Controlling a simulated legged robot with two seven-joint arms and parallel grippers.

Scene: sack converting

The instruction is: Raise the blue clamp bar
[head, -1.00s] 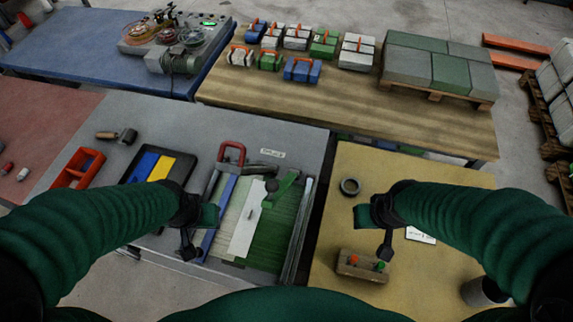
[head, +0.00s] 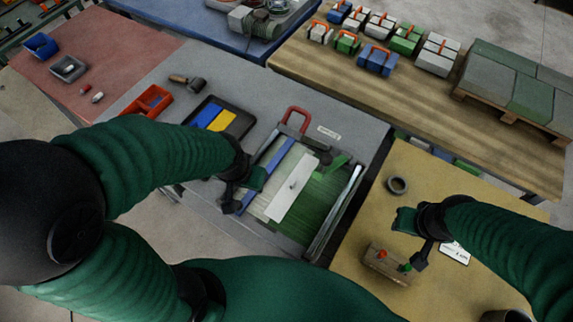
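The blue clamp bar (head: 277,152) lies along the left side of a press-like station with a green ribbed bed (head: 325,205). A red U-shaped handle (head: 295,117) stands at the bar's far end. My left gripper (head: 246,193) is over the near end of the bar, its fingers apart with nothing seen between them. It hides part of the bar, and I cannot tell whether it touches it. My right gripper (head: 411,240) is open and empty above the yellow table, right of the station.
A white plate (head: 292,188) and a green lever (head: 333,166) are on the station. A black tray (head: 236,122) with blue and yellow pieces lies left of it. A button box (head: 388,264) and a ring (head: 397,185) are on the yellow table (head: 362,220).

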